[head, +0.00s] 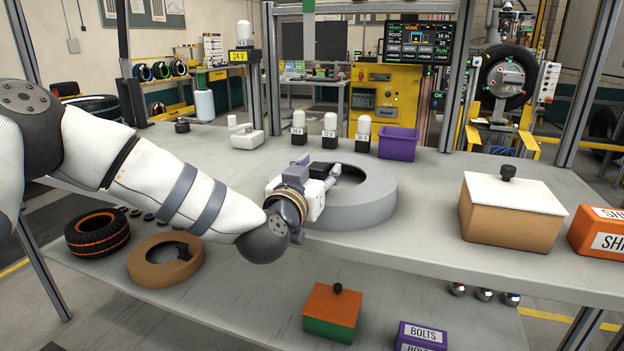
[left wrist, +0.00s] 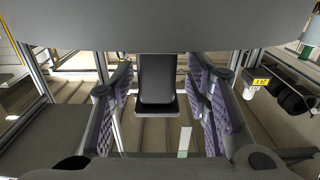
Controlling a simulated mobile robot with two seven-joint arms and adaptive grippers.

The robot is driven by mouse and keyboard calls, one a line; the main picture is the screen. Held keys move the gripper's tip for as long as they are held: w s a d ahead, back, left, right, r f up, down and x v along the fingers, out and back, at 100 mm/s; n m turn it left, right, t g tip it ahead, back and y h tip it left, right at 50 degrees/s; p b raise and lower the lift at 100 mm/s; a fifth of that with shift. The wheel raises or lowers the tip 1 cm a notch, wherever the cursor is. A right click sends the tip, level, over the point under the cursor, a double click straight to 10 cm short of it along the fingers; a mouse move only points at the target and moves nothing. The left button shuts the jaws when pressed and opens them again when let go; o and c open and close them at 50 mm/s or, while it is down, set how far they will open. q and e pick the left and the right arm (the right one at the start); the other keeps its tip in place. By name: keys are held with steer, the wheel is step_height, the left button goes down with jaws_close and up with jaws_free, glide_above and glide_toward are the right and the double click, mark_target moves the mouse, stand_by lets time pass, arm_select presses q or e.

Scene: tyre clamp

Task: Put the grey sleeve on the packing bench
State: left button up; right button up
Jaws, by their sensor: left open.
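The grey sleeve looks to be the thick grey ring (head: 372,203) lying flat on the upper grey bench (head: 420,245). A black tab (head: 322,169) shows at its far left part. My left gripper (head: 328,178) is at the ring's left side, by the tab, and hides part of the ring. In the left wrist view, the open fingers (left wrist: 160,105) stand on either side of a black tab (left wrist: 157,80), with gaps visible. A broad grey surface (left wrist: 160,27), apparently the ring, fills the top there. I cannot tell which surface is the packing bench. My right gripper is not in view.
White-capped bottles (head: 329,127) and a purple bin (head: 398,142) stand behind the ring. A lidded brown box (head: 510,212) and an orange box (head: 600,232) are at right. A tyre (head: 97,232) and a brown ring (head: 165,262) lie on the lower shelf. Bench space right of the ring is clear.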

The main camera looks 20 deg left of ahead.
arm_select(q)
steer(key=s+p, duration=0.2)
steer(key=s, duration=0.9)
steer(key=s+d+f+g+h, duration=0.1)
steer(key=s+f+g, duration=0.2)
steer(key=s+f, duration=0.45)
steer(key=s+d+f+m+g, duration=0.1)
steer(key=s+f+g, duration=0.3)
steer(key=f, duration=0.6)
steer(key=s+f+g+h, duration=0.1)
steer(key=s+f+g, duration=0.3)
steer(key=f, duration=0.5)
steer(key=s+a+f+g+y, duration=0.1)
steer(key=s+a+f+g, duration=0.1)
steer(key=s, duration=0.8)
steer(key=s+a+f+n+g, duration=0.1)
steer(key=s+f+g, duration=0.3)
steer(key=s, duration=0.6)
steer(key=s+a+f+g+y, duration=0.1)
steer(key=s+a+f+g, duration=0.2)
steer(key=s, duration=0.7)
steer(key=shift+s+a+f+n+y, duration=0.2)
steer(key=shift+a+n+y, duration=0.1)
steer(key=shift+a, duration=0.2)
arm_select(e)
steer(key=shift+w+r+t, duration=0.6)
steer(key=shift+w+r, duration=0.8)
